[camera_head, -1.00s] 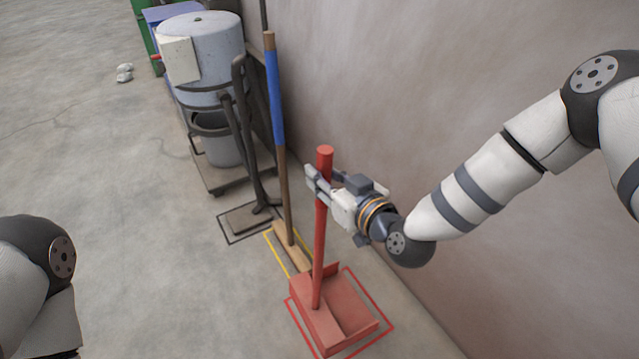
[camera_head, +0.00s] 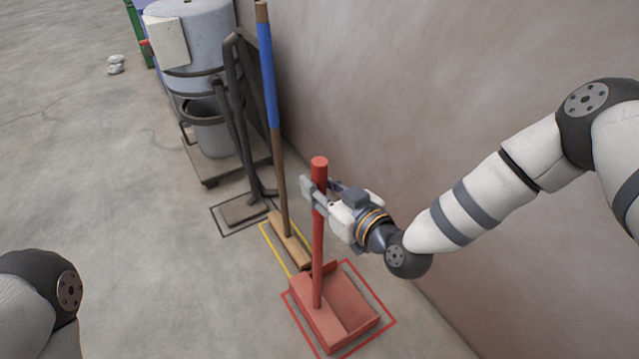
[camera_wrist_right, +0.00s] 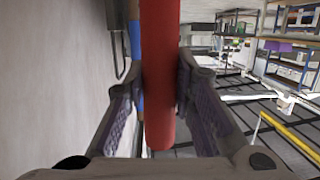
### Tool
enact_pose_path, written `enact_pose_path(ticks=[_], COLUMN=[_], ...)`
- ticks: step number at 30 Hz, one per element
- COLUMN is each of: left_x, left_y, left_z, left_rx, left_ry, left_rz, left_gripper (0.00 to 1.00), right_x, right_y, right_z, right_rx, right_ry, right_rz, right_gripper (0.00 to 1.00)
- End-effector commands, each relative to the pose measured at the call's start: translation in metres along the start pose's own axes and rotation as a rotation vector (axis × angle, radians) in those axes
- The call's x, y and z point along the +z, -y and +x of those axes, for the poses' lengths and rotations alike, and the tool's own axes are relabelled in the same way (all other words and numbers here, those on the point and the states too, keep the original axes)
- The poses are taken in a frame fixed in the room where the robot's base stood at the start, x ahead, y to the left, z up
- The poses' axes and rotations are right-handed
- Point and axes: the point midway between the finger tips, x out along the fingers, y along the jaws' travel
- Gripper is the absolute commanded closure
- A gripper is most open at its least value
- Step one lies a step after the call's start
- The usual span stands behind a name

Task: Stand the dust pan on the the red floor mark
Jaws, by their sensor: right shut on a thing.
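The red dust pan (camera_head: 346,307) has a tall red handle that stands nearly upright. Its pan is at the floor within the red floor mark (camera_head: 386,306), a red outline beside the wall. I cannot tell for sure whether the pan touches the floor. My right gripper (camera_head: 313,192) is shut on the handle near its top. In the right wrist view the red handle (camera_wrist_right: 160,75) runs between the two fingers. The hand of my left arm is out of view; only an arm part shows at the lower left.
A broom with a blue-banded handle (camera_head: 266,80) stands on a yellow floor mark (camera_head: 273,252) behind the pan. A dark-handled tool (camera_head: 240,110) stands on a black mark (camera_head: 222,228). A grey drum unit (camera_head: 205,50) is further back. The wall is close on the right; open floor lies left.

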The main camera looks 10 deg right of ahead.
Motion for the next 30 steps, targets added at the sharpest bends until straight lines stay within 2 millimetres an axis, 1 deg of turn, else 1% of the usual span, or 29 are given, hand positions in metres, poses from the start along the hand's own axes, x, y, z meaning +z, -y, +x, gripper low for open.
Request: enact_pose_path(ticks=[1, 5, 17, 26, 27, 30], left_x=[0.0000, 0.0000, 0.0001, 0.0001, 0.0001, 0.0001], left_y=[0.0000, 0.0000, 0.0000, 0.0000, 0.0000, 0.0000], left_z=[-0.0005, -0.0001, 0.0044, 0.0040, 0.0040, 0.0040], left_rx=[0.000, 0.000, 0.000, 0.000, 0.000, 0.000], left_ry=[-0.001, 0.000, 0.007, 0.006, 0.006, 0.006], left_rz=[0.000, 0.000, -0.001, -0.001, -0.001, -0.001], left_gripper=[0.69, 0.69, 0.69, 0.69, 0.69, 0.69], right_x=[-0.0023, -0.0011, 0.0071, 0.0066, 0.0066, 0.0068], right_y=[-0.0001, -0.0001, -0.0001, -0.0002, -0.0002, -0.0003], right_z=[0.0003, 0.0004, 0.0019, 0.0018, 0.0018, 0.0017], right_rx=[0.000, 0.000, 0.000, 0.000, 0.000, 0.000], right_ry=[-0.004, -0.003, -0.002, -0.002, -0.002, -0.002], right_rz=[-0.001, -0.001, 0.000, 0.000, 0.000, 0.000], right_gripper=[1.00, 1.00, 1.00, 1.00, 0.74, 0.53])
